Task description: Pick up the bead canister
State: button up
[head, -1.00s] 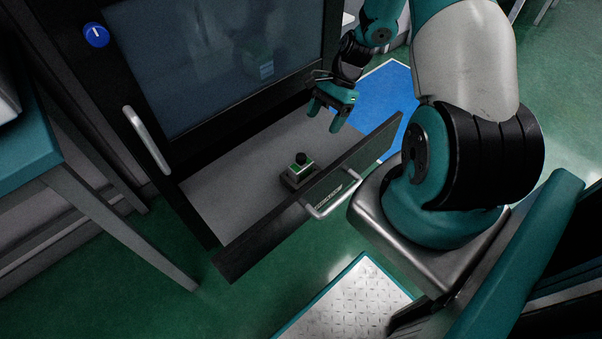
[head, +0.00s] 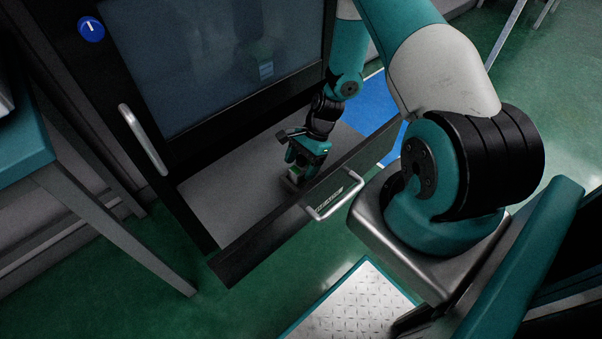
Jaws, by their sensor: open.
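The bead canister (head: 295,173) is a small grey block with a green top, standing in the open drawer (head: 225,205) near its front panel. My gripper (head: 297,168) is down inside the drawer, pointing downward right at the canister. Its teal fingers are open and cover most of the canister, including the black knob on top. I cannot tell whether the fingers touch the canister.
The drawer's front panel (head: 265,238) with its metal handle (head: 335,200) stands close beside my gripper. A dark glass door (head: 215,60) rises behind the drawer. A teal-topped table (head: 22,135) is at the left. The left part of the drawer floor is clear.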

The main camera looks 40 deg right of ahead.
jog(key=c, duration=1.1)
jog(key=shift+r, duration=0.1)
jog(key=shift+c, duration=0.2)
